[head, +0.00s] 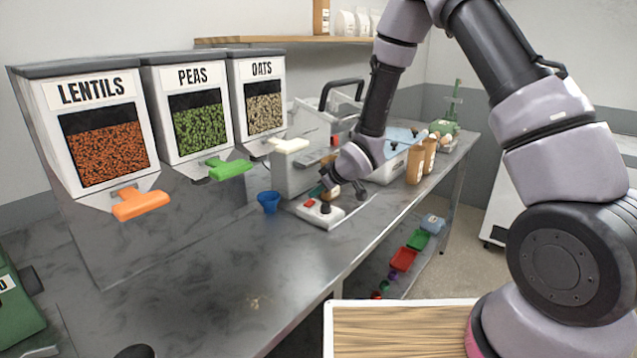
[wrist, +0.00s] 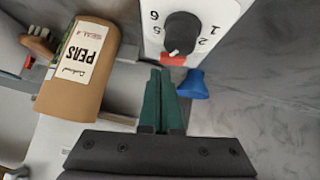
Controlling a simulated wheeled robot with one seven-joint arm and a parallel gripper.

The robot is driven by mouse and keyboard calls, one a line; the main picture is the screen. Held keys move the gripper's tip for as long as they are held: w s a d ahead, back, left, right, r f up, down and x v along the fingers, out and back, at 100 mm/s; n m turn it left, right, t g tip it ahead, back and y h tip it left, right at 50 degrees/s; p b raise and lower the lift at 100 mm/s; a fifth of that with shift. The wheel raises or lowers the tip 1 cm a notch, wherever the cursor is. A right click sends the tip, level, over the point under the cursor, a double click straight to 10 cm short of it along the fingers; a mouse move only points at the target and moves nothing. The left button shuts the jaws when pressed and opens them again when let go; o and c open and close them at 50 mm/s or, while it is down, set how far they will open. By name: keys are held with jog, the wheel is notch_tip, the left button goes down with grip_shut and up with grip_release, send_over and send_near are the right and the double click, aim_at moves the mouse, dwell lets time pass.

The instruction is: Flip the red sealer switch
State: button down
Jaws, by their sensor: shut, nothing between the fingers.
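The sealer (head: 340,218) is a low white unit on the metal counter, with a black dial and a red switch (head: 309,203) on its top. In the wrist view the red switch (wrist: 173,60) shows just below the numbered dial (wrist: 182,33), near the end of the white panel. My gripper (head: 324,187) is above the sealer, close behind the dial in the head view. In the wrist view its green fingers (wrist: 158,72) are together and empty, with the tips just short of the switch in the picture. I cannot tell whether they touch it.
A brown peas pouch (wrist: 80,70) is beside the fingers in the wrist view. A blue cup (head: 268,202) stands left of the sealer. Dispensers of lentils, peas and oats (head: 265,105) line the wall. Brown pouches (head: 416,163) stand to the right.

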jog(key=shift+f, duration=0.4)
jog(key=shift+w+d+f+g, duration=0.15)
jog(key=shift+d+f+g, duration=0.05)
jog(key=shift+f+g, duration=0.1)
jog(key=shift+a, duration=0.1)
jog(key=shift+s+a+r, duration=0.2)
jog(key=shift+s+a, duration=0.25)
jog(key=shift+s, duration=0.25)
